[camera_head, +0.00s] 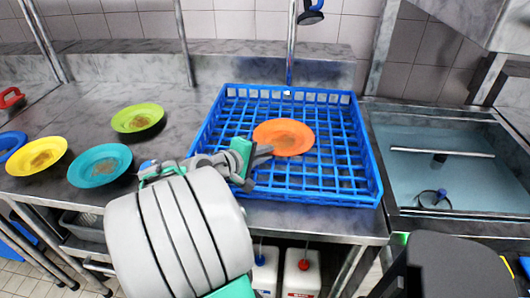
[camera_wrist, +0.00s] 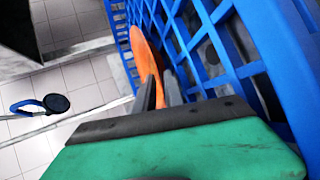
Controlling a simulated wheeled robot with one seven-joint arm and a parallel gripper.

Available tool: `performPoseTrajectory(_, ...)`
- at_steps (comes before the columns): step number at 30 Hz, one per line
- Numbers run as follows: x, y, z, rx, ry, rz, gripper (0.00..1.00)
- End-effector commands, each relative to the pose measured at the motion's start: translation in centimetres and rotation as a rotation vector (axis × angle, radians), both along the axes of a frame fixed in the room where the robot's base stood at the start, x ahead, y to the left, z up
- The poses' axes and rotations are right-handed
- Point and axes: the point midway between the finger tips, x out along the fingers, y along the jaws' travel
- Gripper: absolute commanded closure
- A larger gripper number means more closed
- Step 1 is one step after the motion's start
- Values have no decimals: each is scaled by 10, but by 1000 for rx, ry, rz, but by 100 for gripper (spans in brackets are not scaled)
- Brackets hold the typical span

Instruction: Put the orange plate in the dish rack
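The orange plate (camera_head: 283,137), with a brown smear in its middle, is over the inside of the blue dish rack (camera_head: 330,193). My gripper (camera_head: 262,154) is at the plate's left edge. In the wrist view, the orange plate (camera_wrist: 144,55) appears nearly edge-on, with its near rim between the two dark fingers of my gripper (camera_wrist: 161,92). The fingers are closed on that rim. The blue lattice of the rack (camera_wrist: 245,68) fills the right side of the wrist view. I cannot tell whether the plate touches the rack floor.
A green plate (camera_head: 137,117), a teal plate (camera_head: 99,165), a yellow plate (camera_head: 36,156) and a partly visible blue plate (camera_head: 10,144) stand on the counter at left. A sink of water (camera_head: 450,170) lies right of the rack. A tap pipe (camera_head: 291,50) rises behind it.

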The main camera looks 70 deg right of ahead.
Motion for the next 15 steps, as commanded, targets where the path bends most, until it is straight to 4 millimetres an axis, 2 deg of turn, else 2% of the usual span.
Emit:
performPoseTrajectory(8, 1, 1, 5, 0, 0, 1, 87)
performPoseTrajectory(11, 7, 13, 9, -1, -1, 5, 87)
performPoseTrajectory(15, 20, 43, 23, -1, 0, 9, 87)
